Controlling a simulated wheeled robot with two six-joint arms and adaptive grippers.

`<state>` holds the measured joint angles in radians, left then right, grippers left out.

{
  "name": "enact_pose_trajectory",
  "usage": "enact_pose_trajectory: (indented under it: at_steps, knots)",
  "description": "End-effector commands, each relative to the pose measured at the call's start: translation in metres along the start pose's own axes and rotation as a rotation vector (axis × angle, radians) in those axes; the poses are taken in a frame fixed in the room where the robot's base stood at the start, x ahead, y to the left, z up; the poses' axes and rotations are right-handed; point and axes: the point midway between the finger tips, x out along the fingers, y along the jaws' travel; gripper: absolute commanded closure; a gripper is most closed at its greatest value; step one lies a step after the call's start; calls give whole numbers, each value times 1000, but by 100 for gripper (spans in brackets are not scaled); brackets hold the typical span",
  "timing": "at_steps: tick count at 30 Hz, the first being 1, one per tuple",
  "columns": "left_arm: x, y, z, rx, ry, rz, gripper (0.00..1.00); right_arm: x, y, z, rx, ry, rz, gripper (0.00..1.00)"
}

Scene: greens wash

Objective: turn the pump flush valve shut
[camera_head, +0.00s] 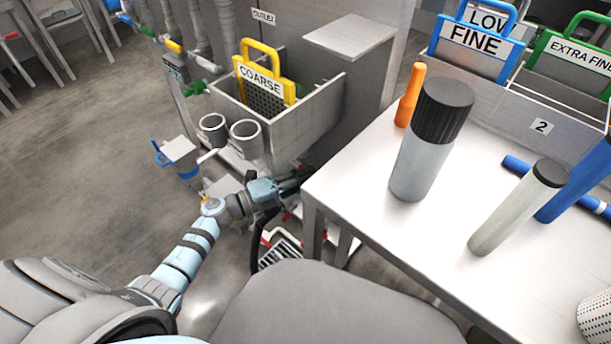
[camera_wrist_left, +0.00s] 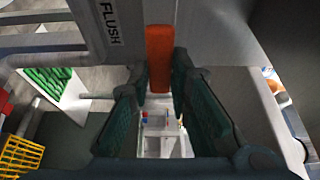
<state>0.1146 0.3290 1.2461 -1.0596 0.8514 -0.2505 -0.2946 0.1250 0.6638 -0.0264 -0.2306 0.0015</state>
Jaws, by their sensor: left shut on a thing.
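The flush valve's orange handle (camera_wrist_left: 159,58) shows in the left wrist view, below a grey panel with a FLUSH label (camera_wrist_left: 110,22). It points down the picture between the fingers of my left gripper (camera_wrist_left: 158,85), which is shut on it. In the head view my left gripper (camera_head: 297,178) reaches in beside the worktable's left edge, low under the strainer box. The valve itself is hidden there behind the gripper and table. My right gripper is in neither view.
The worktable (camera_head: 350,200) is close on the right, with a black-capped cylinder (camera_head: 425,150), an orange bottle (camera_head: 410,95) and a grey tube (camera_head: 515,210). A COARSE strainer (camera_head: 265,75) sits in a metal box (camera_head: 325,115). Open floor (camera_head: 80,180) lies left.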

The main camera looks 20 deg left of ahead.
Motion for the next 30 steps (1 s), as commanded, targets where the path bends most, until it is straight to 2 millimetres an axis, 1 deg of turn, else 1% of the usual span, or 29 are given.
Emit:
enact_pose_trajectory:
  at_steps: [8, 16, 17, 18, 20, 21, 26, 30]
  knots:
    - [0, 3, 0, 28, -1, 13, 100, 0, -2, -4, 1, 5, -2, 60]
    - [-1, 4, 0, 28, -1, 14, 100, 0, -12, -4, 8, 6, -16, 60]
    - [-1, 4, 0, 28, -1, 14, 79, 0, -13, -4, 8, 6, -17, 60]
    - [-1, 4, 0, 27, -1, 14, 72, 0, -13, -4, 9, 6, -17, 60]
    - [0, 3, 0, 27, 0, 14, 63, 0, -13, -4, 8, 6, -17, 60]
    - [0, 3, 0, 26, 0, 13, 62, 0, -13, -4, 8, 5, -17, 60]
    - [0, 3, 0, 26, 0, 12, 62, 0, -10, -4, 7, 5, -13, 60]
    - [-3, 3, 0, 26, 0, 12, 62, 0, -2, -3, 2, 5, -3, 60]
